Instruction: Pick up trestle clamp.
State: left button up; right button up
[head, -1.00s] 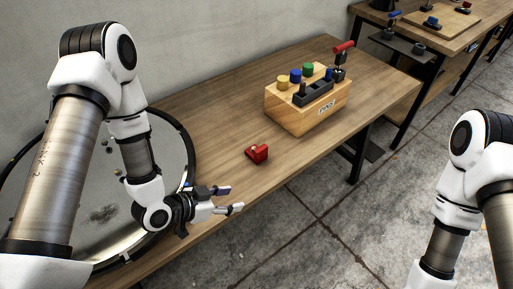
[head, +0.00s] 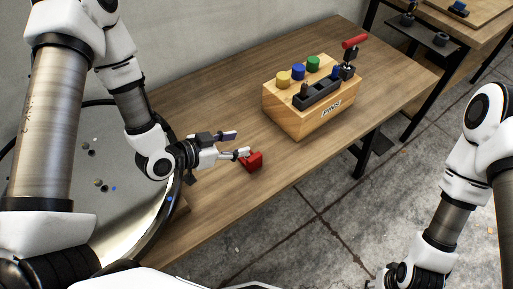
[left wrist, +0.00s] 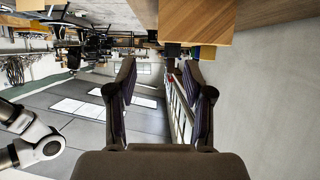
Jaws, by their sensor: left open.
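Which thing is the trestle clamp I cannot tell for sure. A small red object (head: 253,162) lies on the wooden table near its front edge. My left gripper (head: 239,145) is open and empty. Its lower fingertip overlaps the upper left of the red object in the head view; contact cannot be told. In the left wrist view the fingers (left wrist: 160,105) are spread apart with nothing between them. My right gripper is barely visible at the bottom edge.
The wooden block (head: 296,121) holds yellow, blue and green knobs and a dark tray (head: 318,94). A round mirror-like disc (head: 112,213) stands at the left. The table (head: 225,105) is clear between my left gripper and the block. A second table (head: 436,65) is at the upper right.

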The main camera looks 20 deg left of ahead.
pick_arm(q)
jog(key=b, duration=0.5)
send_near(250, 159)
jog(key=w+d+r, duration=0.1)
jog(key=d+r, duration=0.1)
jog(key=d, duration=0.1)
jog(key=f+b, duration=0.1)
jog(key=w+f+b, duration=0.1)
jog(key=f, duration=0.1)
jog(key=f+b, duration=0.1)
jog(key=shift+w+a+f+b, duration=0.15)
jog(key=shift+w+f+b, duration=0.15)
jog(key=shift+w+f, duration=0.05)
jog(key=shift+w+d, duration=0.2)
jog(key=shift+d, duration=0.05)
jog(key=x, duration=0.3)
jog(key=p+x, duration=0.1)
jog(key=x, duration=0.2)
jog(key=shift+w, duration=0.5)
grip_shut()
pick_arm(e)
notch_tip(250, 159, down, 8)
jog(key=s, duration=0.1)
jog(key=shift+s+f, duration=0.15)
jog(key=shift+f, duration=0.05)
